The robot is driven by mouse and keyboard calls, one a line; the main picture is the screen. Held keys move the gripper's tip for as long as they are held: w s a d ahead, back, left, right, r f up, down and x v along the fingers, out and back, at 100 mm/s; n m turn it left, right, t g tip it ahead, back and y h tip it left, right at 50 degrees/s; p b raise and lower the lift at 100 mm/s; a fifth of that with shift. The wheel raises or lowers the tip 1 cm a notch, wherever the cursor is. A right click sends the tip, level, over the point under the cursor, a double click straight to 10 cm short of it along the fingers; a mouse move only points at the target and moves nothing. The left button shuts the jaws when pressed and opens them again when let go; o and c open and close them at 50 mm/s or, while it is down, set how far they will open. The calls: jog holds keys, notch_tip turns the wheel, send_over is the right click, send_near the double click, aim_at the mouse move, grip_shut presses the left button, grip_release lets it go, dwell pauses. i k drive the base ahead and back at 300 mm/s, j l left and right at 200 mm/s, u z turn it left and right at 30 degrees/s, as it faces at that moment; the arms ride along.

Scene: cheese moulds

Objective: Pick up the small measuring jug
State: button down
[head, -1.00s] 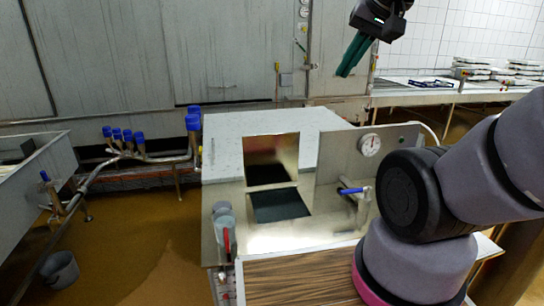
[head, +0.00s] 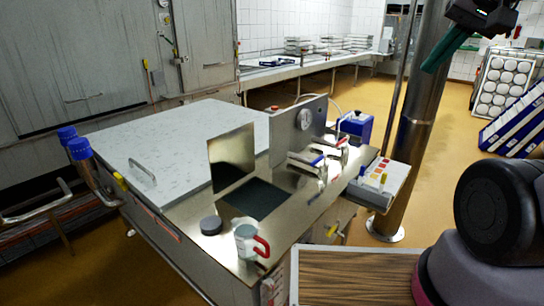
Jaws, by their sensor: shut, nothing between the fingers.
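The small measuring jug (head: 245,241) is a grey-white cup with a red handle on its right side. It stands upright near the front edge of the steel worktop, left of the wooden board. My gripper (head: 432,66) is at the top right, with its green fingers shut and empty. It is in the air, well above and to the right of the jug, apart from it. Nothing hides the jug.
An upright steel plate (head: 231,158) and a gauge panel (head: 295,128) stand behind. A steel column (head: 408,135) rises at right; a wood-grained board (head: 350,278) lies in front.

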aim_at(245, 230)
jog(key=k+j+z, duration=0.2)
jog(key=z, duration=0.15)
jog(key=k+j+z, duration=0.45)
jog(key=z, duration=0.25)
jog(key=k+j+z, duration=0.1)
jog(key=j, duration=0.25)
jog(key=k+j, duration=0.1)
jog(key=j, duration=1.8)
jog(key=k+j, duration=0.1)
jog(key=j, duration=0.9)
jog(key=k+j, duration=0.15)
jog(key=j, duration=0.3)
jog(key=i+j, duration=0.1)
jog(key=j, duration=0.25)
jog(key=i+j, duration=0.1)
jog(key=j, duration=0.25)
jog(key=k+l+z, duration=0.1)
jog(key=l+z, duration=0.2)
jog(key=z, duration=0.15)
jog(key=l+z, duration=0.4)
